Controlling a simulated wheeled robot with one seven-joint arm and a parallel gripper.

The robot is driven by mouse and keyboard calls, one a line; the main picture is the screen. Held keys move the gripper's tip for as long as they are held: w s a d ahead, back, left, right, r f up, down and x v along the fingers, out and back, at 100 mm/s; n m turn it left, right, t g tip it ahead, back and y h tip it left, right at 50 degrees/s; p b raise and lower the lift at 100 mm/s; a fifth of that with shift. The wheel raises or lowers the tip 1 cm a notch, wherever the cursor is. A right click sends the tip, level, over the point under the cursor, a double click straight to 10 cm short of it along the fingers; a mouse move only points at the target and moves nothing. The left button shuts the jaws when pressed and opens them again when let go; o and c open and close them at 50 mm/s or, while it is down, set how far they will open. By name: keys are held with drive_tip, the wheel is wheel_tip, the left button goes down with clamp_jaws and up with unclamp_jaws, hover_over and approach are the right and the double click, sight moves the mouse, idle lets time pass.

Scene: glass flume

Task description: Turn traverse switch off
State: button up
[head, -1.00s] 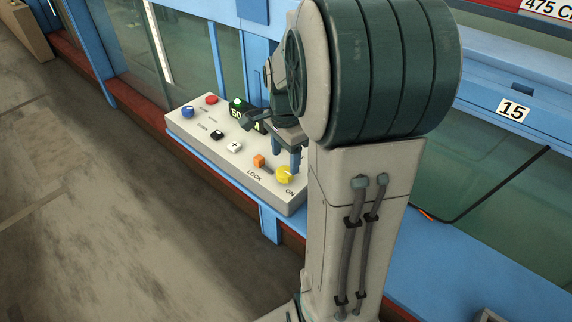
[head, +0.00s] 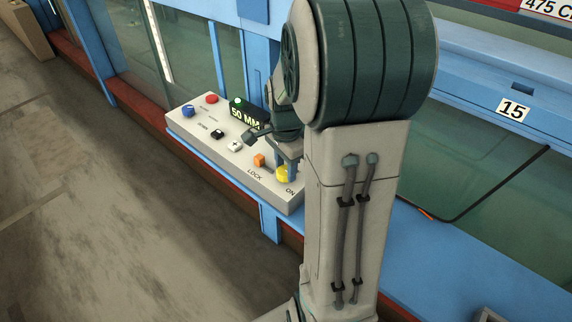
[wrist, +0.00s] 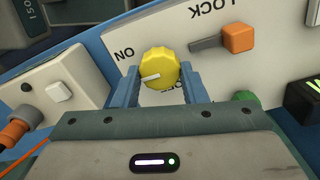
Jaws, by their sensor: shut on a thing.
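The traverse switch appears to be the yellow knob (head: 283,174) at the near right end of the pale control panel, beside the word ON. In the wrist view the knob (wrist: 161,66) has a white pointer line aimed to the left, slightly below the ON label. A second label below the knob is mostly hidden by my gripper. My gripper (wrist: 159,76) has one blue finger on each side of the knob and is shut on it. In the head view my gripper (head: 286,162) is partly hidden by my arm.
The panel (head: 190,137) also holds an orange lever (head: 259,160) by LOCK, a white plus button (head: 234,145), a black button (head: 218,134), a blue knob (head: 188,111) and a red button (head: 211,99). A display (head: 244,115) reads 50 MM. Glass flume walls stand behind.

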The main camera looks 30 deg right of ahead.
drive_tip(key=n, duration=0.4)
drive_tip(key=shift+w+n+b, duration=0.1)
drive_tip(key=shift+n+b, duration=0.3)
drive_tip(key=n, duration=0.4)
drive_tip(key=shift+r+b, duration=0.1)
drive_tip(key=shift+b, duration=0.2)
drive_tip(key=n, duration=0.5)
drive_tip(key=shift+w+a+b, duration=0.1)
drive_tip(key=shift+b, duration=0.25)
drive_tip(key=shift+n, duration=2.1)
drive_tip(key=shift+r, duration=0.1)
drive_tip(key=o, duration=1)
drive_tip(key=shift+c, duration=0.2)
